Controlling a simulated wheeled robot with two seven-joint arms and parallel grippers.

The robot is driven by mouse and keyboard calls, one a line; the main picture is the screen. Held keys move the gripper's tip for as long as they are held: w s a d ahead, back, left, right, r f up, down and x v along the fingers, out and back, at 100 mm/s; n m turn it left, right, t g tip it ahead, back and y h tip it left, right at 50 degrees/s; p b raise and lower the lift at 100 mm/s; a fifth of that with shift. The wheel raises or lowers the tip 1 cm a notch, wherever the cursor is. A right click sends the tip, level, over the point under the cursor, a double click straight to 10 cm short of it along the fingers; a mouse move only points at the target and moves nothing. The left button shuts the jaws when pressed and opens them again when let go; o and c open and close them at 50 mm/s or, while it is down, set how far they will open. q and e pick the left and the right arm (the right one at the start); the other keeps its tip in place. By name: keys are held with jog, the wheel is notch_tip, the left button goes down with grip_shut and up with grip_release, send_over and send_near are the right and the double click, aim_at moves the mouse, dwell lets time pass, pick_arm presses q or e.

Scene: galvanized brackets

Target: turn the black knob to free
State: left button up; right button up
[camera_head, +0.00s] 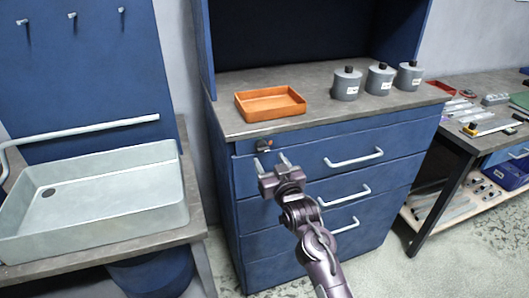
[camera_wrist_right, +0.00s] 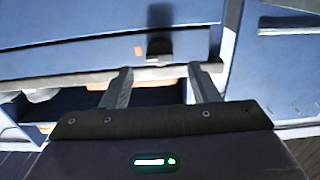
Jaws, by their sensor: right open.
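The black knob (camera_head: 263,145) sits on the blue front panel of the cabinet, near its left end, just under the worktop edge. An orange mark (camera_head: 270,142) shows beside it. The knob also shows in the right wrist view (camera_wrist_right: 160,46), with the orange mark (camera_wrist_right: 138,51) to its left. My right gripper (camera_head: 270,161) is open and empty, in front of the panel and just below the knob in the head view. In the right wrist view its two fingers (camera_wrist_right: 163,72) are spread, with the knob beyond the gap, apart from them. My left gripper is not in view.
An orange tray (camera_head: 270,114) and several grey lidded canisters (camera_head: 346,90) stand on the worktop. Drawer handles (camera_head: 354,159) jut out right of the gripper. A pale sink (camera_head: 100,238) with a rail is at left. A bench (camera_head: 466,136) with parts is at right.

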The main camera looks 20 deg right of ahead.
aim_at(264, 151)
jog(key=w, duration=0.5)
jog(key=shift+w+p, duration=0.1)
jog(key=shift+p, duration=0.2)
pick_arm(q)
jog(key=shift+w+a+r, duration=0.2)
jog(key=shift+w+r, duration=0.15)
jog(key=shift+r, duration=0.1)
pick_arm(e)
jog(key=c, duration=1)
